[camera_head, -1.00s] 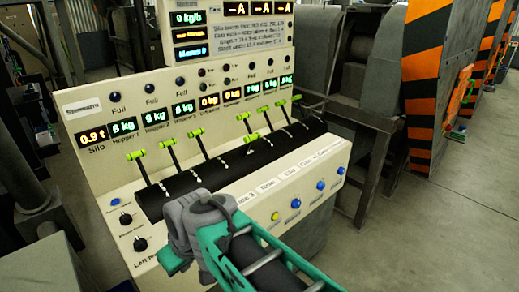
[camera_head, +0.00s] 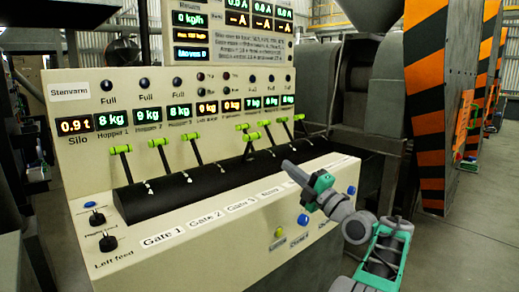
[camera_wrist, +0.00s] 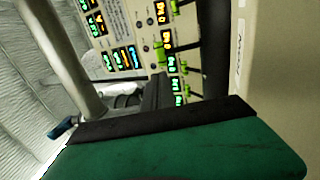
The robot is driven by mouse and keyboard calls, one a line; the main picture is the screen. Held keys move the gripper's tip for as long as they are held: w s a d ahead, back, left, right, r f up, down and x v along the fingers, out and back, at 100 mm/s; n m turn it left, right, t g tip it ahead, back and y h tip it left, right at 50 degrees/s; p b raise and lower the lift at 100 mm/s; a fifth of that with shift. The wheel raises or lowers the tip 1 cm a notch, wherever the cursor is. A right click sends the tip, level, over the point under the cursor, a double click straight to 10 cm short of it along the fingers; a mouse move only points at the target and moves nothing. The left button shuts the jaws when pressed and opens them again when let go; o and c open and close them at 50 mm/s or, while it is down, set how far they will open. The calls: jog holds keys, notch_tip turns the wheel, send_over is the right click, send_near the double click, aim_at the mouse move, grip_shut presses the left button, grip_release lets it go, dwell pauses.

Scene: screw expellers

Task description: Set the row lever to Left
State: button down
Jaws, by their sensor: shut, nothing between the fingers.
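A row of levers with bright green handles stands in a black slotted drum (camera_head: 150,203) on the cream control panel. Handles at the left (camera_head: 120,149) lean left. A lower green handle (camera_head: 252,136) mid-row stands out from its neighbours. The lever labels are hard to read past Gate 3, and my gripper covers some, so I cannot tell for sure which is the row lever. My gripper (camera_head: 290,166) is shut and empty, its dark tip in front of the drum's right half, apart from the handles. Green handles also show at the top of the wrist view (camera_wrist: 175,8).
Gate labels (camera_head: 163,239) line the front ledge, with a yellow button (camera_head: 279,232) and blue buttons (camera_head: 303,220) below. Two black knobs (camera_head: 97,218) sit at the left. A striped orange and black pillar (camera_head: 432,110) stands to the right, beside open floor.

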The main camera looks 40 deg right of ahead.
jog(key=p, duration=1.3)
send_near(253, 138)
jog(key=r, duration=0.1)
jog(key=x, duration=0.4)
jog(key=f+x, duration=0.1)
jog(key=x, duration=0.1)
jog(key=shift+w+d, duration=0.1)
jog(key=shift+w, duration=0.35)
jog(key=shift+r, duration=0.1)
